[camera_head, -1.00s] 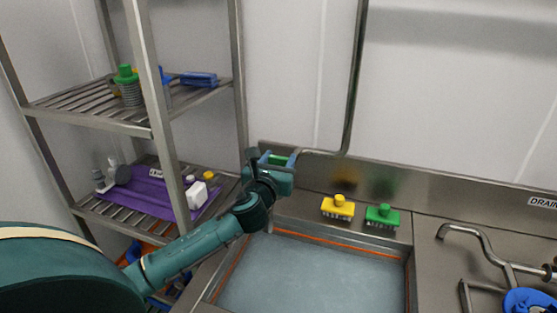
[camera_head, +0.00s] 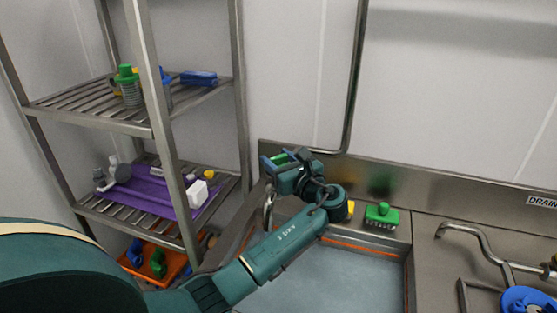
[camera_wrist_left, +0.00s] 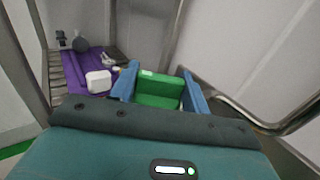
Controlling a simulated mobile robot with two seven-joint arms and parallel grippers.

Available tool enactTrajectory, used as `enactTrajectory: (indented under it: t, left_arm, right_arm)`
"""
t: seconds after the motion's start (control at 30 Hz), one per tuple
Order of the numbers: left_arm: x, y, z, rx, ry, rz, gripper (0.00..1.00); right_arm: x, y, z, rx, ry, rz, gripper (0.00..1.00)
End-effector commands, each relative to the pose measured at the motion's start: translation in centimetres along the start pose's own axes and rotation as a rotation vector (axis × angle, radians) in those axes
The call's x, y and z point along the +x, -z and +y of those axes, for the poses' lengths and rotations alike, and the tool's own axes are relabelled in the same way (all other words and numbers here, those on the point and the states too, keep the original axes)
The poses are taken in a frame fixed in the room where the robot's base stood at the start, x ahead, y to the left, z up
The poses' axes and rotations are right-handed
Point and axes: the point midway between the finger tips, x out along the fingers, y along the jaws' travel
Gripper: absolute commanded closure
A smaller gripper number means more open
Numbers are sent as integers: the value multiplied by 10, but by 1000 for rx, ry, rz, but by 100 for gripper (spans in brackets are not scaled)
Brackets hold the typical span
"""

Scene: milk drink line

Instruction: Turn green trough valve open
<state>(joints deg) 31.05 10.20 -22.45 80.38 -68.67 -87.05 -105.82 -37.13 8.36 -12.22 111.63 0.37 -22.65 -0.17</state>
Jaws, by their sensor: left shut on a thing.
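The green trough valve's handle (camera_wrist_left: 158,90) shows as a green block between the two blue fingers in the left wrist view. In the head view only a small strip of the green handle (camera_head: 280,158) shows. My left gripper (camera_head: 284,159) is shut on it, at the back left corner of the trough (camera_head: 320,285). A curved metal pipe (camera_head: 268,207) shows just below the gripper. The valve's body is hidden behind the gripper. My right gripper is not in view.
A yellow brush (camera_head: 350,209), mostly hidden by my arm, and a green brush (camera_head: 382,216) stand on the back ledge. A metal rack (camera_head: 160,130) stands at left, with an orange crate (camera_head: 178,262) low down. A bent wall pipe (camera_head: 352,100) rises behind the gripper.

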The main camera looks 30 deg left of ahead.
Motion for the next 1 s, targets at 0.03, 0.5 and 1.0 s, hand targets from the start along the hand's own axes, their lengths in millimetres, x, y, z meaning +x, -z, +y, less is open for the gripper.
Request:
enactTrajectory:
  t: [0.03, 0.5, 1.0]
  left_arm:
    - [0, -1, -2, -2, -47, 1, 76]
    - [0, 2, -1, -2, -463, -2, 76]
    - [1, 0, 0, -1, -655, 0, 76]
  right_arm:
    - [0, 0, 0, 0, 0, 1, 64]
    - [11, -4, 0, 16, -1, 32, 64]
    - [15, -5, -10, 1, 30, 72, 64]
